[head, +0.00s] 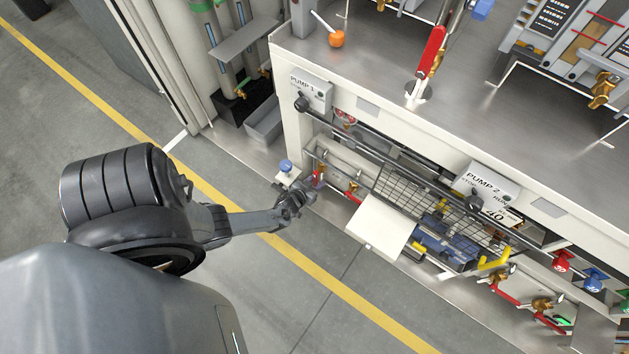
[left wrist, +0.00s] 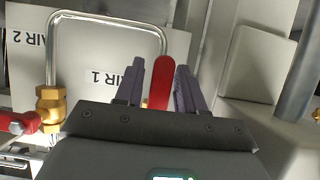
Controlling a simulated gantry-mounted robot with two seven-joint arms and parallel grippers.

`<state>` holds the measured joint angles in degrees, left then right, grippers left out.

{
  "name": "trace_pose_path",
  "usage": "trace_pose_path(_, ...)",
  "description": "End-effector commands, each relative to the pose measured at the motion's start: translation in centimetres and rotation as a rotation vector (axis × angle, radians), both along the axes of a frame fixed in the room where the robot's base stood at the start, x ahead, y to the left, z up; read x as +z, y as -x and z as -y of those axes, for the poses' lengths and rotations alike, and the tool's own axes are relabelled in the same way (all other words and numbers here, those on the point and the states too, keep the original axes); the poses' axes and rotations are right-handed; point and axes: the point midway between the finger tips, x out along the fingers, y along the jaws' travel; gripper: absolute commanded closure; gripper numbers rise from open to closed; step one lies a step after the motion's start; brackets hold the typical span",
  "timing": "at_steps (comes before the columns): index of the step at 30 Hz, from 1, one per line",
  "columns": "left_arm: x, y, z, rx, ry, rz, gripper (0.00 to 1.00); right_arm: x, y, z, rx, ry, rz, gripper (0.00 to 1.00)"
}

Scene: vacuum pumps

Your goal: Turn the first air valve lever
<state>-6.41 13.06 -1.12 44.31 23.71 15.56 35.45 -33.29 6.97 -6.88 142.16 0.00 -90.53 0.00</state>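My left gripper (head: 297,196) reaches in low at the left end of the pump bench in the head view. In the left wrist view its two dark fingers (left wrist: 158,86) stand apart, one on each side of a red lever (left wrist: 164,80). A narrow gap shows left of the lever; I cannot tell whether the right finger touches it. The AIR 1 label (left wrist: 103,77) is behind it. Red also shows beside the gripper in the head view (head: 319,176). A second red lever (left wrist: 17,122) is at the left near the AIR 2 label. My right gripper is not in view.
A bent metal pipe (left wrist: 107,18) and a brass fitting (left wrist: 50,108) are close to the left finger. A white panel (head: 380,226) and the bench's front rail (head: 400,172) lie to the right. Open floor (head: 330,270) is in front.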

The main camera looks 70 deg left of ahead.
Motion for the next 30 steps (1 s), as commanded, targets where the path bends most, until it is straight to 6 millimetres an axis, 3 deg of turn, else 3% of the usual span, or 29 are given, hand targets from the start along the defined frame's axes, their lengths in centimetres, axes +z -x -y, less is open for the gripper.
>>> trace_pose_path(3, 0.0, 0.0, 0.0, 0.0, 0.001, 0.002, 0.45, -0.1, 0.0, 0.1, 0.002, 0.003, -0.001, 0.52)
trace_pose_path(30, 0.9, 1.4, 0.9, 0.0, 0.005, 0.005, 0.45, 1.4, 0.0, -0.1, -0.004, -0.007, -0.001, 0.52)
